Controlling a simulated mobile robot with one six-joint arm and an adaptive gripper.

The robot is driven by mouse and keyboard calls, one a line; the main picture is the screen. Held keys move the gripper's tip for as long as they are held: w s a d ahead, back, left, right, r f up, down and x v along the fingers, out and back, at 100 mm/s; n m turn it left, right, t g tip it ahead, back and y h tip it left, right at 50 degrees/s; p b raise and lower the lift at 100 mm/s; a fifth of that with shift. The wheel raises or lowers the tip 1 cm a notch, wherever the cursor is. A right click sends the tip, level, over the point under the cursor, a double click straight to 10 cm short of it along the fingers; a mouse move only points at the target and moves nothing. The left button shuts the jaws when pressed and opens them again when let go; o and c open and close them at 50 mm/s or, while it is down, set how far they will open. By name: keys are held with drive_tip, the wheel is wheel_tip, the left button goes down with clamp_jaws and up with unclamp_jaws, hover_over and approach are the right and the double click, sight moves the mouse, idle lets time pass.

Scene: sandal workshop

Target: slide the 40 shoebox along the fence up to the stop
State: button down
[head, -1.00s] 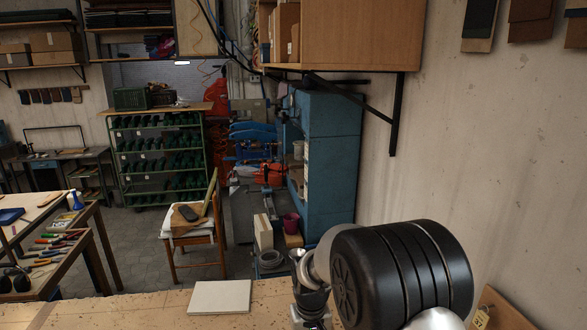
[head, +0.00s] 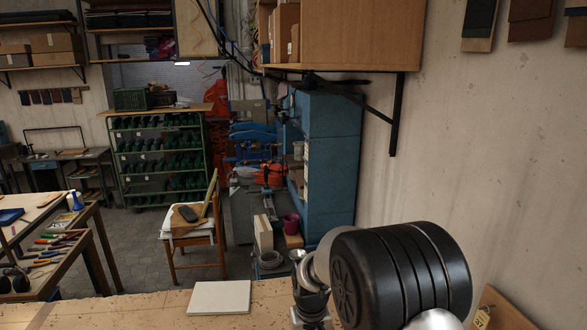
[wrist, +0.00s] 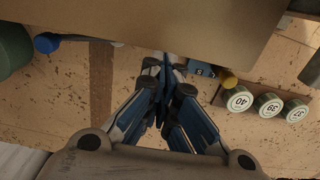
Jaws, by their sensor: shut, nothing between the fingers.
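A brown cardboard box (wrist: 150,18) fills the top of the wrist view. No number shows on it, so I cannot confirm that it is the 40 shoebox. My gripper (wrist: 160,72) is shut and empty, with its fingertips at the box's near edge; I cannot tell if they touch it. In the head view my arm hides the gripper's work area. I cannot make out the fence or the stop for certain.
Round pieces labelled 40 (wrist: 240,99) and 39 (wrist: 267,106), and another beside them, stand right of my gripper. A green cylinder (wrist: 12,48) is at the left. A pale flat slab (head: 220,297) lies on the speckled bench (head: 130,309). A tagged box (head: 500,310) is at lower right.

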drive_tip(key=f, duration=0.1)
drive_tip(key=f+b, duration=0.1)
drive_tip(key=f, duration=0.1)
drive_tip(key=shift+s+b, duration=0.3)
drive_tip(key=shift+s, duration=0.1)
idle(0.5)
wheel_tip(320, 180, up, 8)
drive_tip(key=w+p, duration=0.1)
drive_tip(key=p, duration=0.5)
drive_tip(key=shift+w+r, duration=0.15)
drive_tip(key=shift+w, duration=0.25)
drive_tip(key=shift+a, duration=0.1)
